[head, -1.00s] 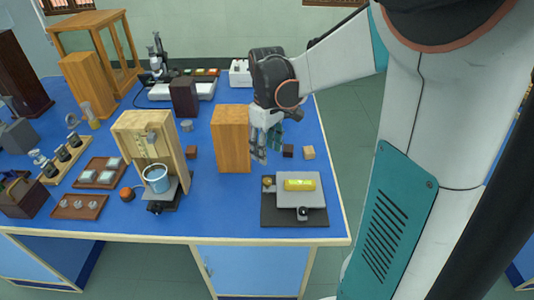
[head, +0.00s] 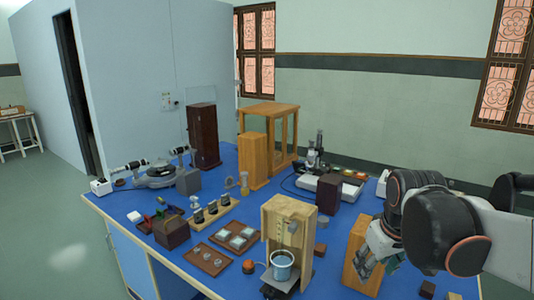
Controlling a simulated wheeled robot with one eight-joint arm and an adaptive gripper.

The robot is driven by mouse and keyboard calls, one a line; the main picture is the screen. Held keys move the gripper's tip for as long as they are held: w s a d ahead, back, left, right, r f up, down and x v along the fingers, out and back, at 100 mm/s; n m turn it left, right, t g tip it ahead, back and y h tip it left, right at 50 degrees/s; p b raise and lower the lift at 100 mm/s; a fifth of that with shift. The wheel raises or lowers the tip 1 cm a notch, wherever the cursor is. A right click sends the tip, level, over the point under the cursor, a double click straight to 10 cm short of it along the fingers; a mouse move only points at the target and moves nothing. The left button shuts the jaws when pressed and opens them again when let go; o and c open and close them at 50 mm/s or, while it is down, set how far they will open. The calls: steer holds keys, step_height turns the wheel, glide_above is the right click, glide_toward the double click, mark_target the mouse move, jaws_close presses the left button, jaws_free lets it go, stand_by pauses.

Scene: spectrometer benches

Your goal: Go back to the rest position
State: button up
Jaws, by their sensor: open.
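My gripper (head: 371,260) is at the lower right of the head view, at the end of my folded arm. Its fingers point down and left, apart and with nothing seen between them. It appears in front of a tall wooden block (head: 356,247) on the blue bench (head: 225,213) and covers part of it. I cannot tell whether it touches the block.
A wooden stand (head: 278,222) with a light blue cup (head: 282,264) stands left of my gripper. A microscope (head: 315,155), a dark box (head: 328,194), trays (head: 207,259) and a spectrometer (head: 155,174) share the bench. Open floor (head: 60,235) lies at the left.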

steer(key=s+a+m+t, duration=0.2)
steer(key=s+a, duration=0.3)
steer(key=s, duration=0.7)
steer(key=shift+f+m+t, duration=0.35)
steer(key=shift+m+t, duration=0.05)
steer(key=shift+t, duration=0.3)
steer(key=shift+s+d, duration=0.1)
